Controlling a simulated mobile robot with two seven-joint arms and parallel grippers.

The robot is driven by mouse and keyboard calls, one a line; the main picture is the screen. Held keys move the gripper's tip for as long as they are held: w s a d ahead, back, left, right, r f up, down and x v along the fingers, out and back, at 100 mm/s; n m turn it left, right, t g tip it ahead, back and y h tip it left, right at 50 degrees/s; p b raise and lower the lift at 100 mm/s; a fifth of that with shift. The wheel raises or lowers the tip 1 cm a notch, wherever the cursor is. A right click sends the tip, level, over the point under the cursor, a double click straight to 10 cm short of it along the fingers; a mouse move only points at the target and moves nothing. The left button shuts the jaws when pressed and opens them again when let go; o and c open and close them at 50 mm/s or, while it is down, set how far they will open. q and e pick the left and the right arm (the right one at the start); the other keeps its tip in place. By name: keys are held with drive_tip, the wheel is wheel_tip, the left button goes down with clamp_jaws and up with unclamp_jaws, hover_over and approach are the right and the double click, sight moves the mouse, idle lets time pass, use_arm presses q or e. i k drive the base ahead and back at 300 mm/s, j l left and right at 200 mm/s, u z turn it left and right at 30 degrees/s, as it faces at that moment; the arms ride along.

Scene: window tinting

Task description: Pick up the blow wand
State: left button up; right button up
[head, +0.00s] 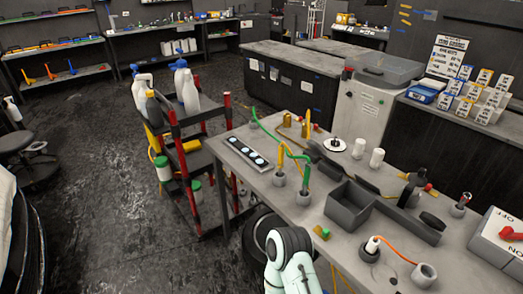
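On the grey worktable, a yellow wand-like tool (281,158) stands upright in a round grey holder (279,179). A white-tipped tool with an orange cord (398,252) stands in a dark holder nearer the front right. I cannot tell for certain which of these is the blow wand. A white and grey arm link of mine (290,262) shows at the bottom, beside the table's front edge. Neither gripper is in view.
The worktable (240,157) also bears a grey open bin (349,208), white cylinders (358,148) and a switch box with a red lever (505,236). A red cart (190,190) with bottles stands just left of it. The floor further left (95,170) is clear.

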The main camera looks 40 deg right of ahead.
sight(281, 148)
drive_tip(key=i+l+u, duration=0.1)
drive_tip(key=i, duration=1.55)
drive_tip(key=i+u, duration=0.35)
drive_tip(key=i+l+u, duration=0.1)
drive_tip(key=u, duration=0.25)
drive_tip(key=i+l+u, duration=0.2)
drive_tip(key=i+u, duration=0.15)
drive_tip(key=u, duration=5.35)
